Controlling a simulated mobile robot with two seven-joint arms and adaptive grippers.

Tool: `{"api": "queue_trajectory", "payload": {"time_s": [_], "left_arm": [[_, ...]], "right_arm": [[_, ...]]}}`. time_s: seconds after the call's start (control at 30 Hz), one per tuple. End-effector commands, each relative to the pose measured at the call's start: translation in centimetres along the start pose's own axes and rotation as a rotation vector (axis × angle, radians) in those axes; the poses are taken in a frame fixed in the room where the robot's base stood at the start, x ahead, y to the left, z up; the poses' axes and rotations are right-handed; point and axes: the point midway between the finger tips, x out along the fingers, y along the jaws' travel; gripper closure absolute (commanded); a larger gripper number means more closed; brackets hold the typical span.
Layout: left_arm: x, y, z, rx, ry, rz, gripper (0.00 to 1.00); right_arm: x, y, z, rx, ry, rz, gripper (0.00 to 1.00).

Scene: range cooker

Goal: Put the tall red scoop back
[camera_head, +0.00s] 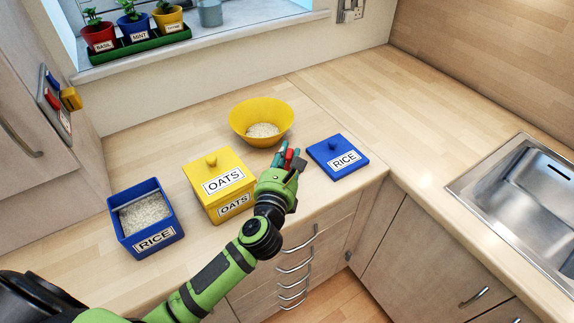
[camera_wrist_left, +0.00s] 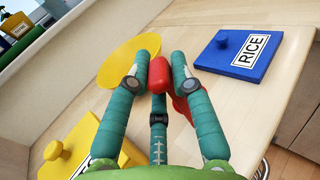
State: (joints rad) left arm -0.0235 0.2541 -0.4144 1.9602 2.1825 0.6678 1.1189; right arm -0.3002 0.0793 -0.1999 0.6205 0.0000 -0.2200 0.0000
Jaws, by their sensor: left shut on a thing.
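My left gripper (camera_head: 288,157) is shut on the red scoop (camera_wrist_left: 159,76), above the counter between the yellow oats box and the blue rice lid. In the left wrist view the scoop's red end shows between the teal fingers (camera_wrist_left: 157,92), and more red shows beside the right finger. In the head view only a little of the scoop (camera_head: 289,158) shows, the rest hidden by the gripper. A rack (camera_head: 54,104) on the cabinet side at the left holds a yellow piece (camera_head: 71,98), with blue and red parts beside it. My right gripper is not in view.
The open blue rice box (camera_head: 147,240) holds rice. The lidded yellow oats box (camera_head: 213,166), yellow bowl (camera_head: 240,120) with pale contents and blue rice lid (camera_head: 343,171) stand near the gripper. Potted herbs (camera_head: 137,42) line the windowsill. A sink (camera_head: 525,195) is at right. The back-right counter is clear.

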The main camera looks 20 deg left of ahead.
Motion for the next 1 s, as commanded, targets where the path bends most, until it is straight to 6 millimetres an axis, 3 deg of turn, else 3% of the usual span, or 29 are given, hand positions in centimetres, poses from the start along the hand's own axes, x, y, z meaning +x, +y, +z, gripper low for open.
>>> {"api": "queue_trajectory", "payload": {"time_s": [0.3, 0.73, 0.77, 0.8, 0.83, 1.0], "left_arm": [[0.2, 0.3, -3.9, 0.001, 0.002, 0.001, 1.0], [0.2, 0.2, -4.6, 0.0, 0.0, -0.001, 1.0], [0.2, 0.2, -4.6, 0.0, 0.0, -0.001, 0.73], [0.2, 0.2, -4.5, 0.0, -0.001, -0.001, 0.57], [0.2, 0.2, -4.5, 0.0, 0.0, -0.001, 0.53], [0.2, 0.2, -4.5, 0.0, 0.0, 0.0, 0.53]], "right_arm": [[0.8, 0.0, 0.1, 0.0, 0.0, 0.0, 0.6], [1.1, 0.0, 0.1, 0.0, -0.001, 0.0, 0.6], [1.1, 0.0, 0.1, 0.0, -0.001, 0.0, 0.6], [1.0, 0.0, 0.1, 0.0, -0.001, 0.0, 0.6], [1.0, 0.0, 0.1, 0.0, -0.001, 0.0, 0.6], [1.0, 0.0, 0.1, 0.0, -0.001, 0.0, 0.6]]}}
